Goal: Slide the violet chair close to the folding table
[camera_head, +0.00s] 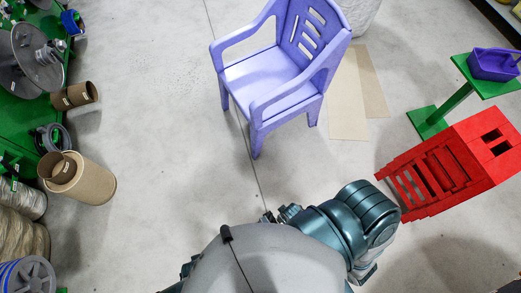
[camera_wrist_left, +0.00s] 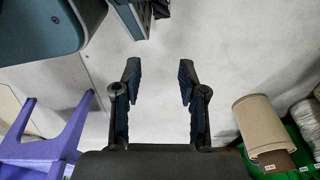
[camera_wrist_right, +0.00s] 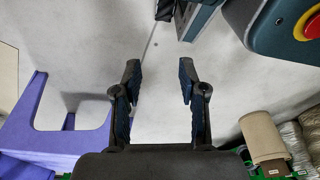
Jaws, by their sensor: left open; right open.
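The violet chair (camera_head: 275,80) stands upright on the floor at the top middle of the head view, in front of my body. Its seat and armrests show, and its slatted backrest is at the upper right. Parts of it show at the lower left of the left wrist view (camera_wrist_left: 60,145) and of the right wrist view (camera_wrist_right: 60,139). My left gripper (camera_wrist_left: 158,70) is open and empty, apart from the chair. My right gripper (camera_wrist_right: 159,70) is open and empty, also apart from it. I cannot make out a folding table in these views.
A red slatted crate (camera_head: 448,165) and a green stand (camera_head: 431,122) with a purple basket (camera_head: 492,64) are at the right. Flat cardboard (camera_head: 348,100) lies beside the chair. Brown rolls (camera_head: 92,186) and green shelving line the left. Floor between me and the chair is clear.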

